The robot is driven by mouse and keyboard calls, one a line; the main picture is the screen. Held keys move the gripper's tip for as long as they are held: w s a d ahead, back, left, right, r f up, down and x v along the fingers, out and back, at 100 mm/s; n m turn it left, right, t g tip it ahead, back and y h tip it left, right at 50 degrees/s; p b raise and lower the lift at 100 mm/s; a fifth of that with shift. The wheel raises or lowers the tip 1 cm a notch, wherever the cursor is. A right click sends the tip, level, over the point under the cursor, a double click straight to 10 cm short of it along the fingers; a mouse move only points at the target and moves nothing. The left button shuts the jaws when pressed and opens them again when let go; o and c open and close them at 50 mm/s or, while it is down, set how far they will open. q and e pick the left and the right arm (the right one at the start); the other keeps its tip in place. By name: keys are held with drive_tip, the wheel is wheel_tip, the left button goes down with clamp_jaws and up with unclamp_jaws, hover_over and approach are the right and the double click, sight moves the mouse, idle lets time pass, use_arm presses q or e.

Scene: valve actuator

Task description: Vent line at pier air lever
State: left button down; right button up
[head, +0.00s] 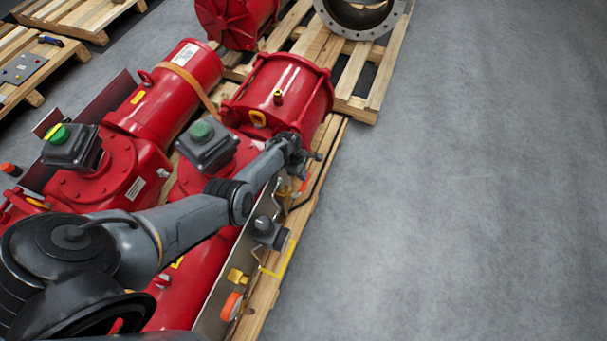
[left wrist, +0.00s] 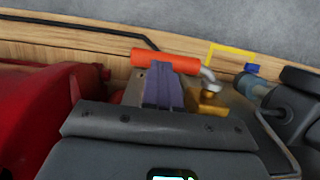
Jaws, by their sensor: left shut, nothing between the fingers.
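The air lever is an orange-red handle (left wrist: 150,62) on a bent metal stem, lying crosswise in the left wrist view. The stem joins a brass valve body (left wrist: 206,100) at its right. My left gripper (left wrist: 161,84) is shut and empty; its closed fingertips overlap the middle of the handle in that view. I cannot tell whether they touch it. In the head view, my left gripper (head: 303,170) is small and dark at the panel's far end, beside an orange part (head: 303,186). My right gripper is in neither view.
Red actuators (head: 278,92) with dark green-topped boxes (head: 207,145) stand on wooden pallets. A metal panel (head: 222,290) along the pallet edge carries a dark gauge-like fitting (head: 268,232), a brass fitting (head: 237,277) and an orange knob (head: 231,306). The grey floor (head: 470,180) at right is clear.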

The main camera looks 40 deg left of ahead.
use_arm(q)
drive_tip(key=w+p+v, duration=0.1)
drive_tip(key=p+v, duration=0.8)
drive_tip(key=v, duration=0.3)
drive_tip(key=s+a+r+m+y+p, duration=0.2)
drive_tip(key=s+a+r+m+y, duration=0.2)
drive_tip(key=s+r+m, duration=0.3)
drive_tip(key=s+d+r+m+t+h+p, duration=0.1)
drive_tip(key=s+d+r+m, duration=0.8)
drive_tip(key=d, duration=0.3)
drive_tip(key=s+d+r+m+t, duration=0.2)
drive_tip(key=s+d+r+m, duration=0.65)
drive_tip(key=d, duration=0.25)
wheel_tip(320, 180, up, 39)
drive_tip(key=p, duration=3.8)
drive_tip(key=shift+s+d, duration=0.2)
drive_tip(key=shift+s, duration=0.25)
drive_tip(key=shift+r, duration=0.1)
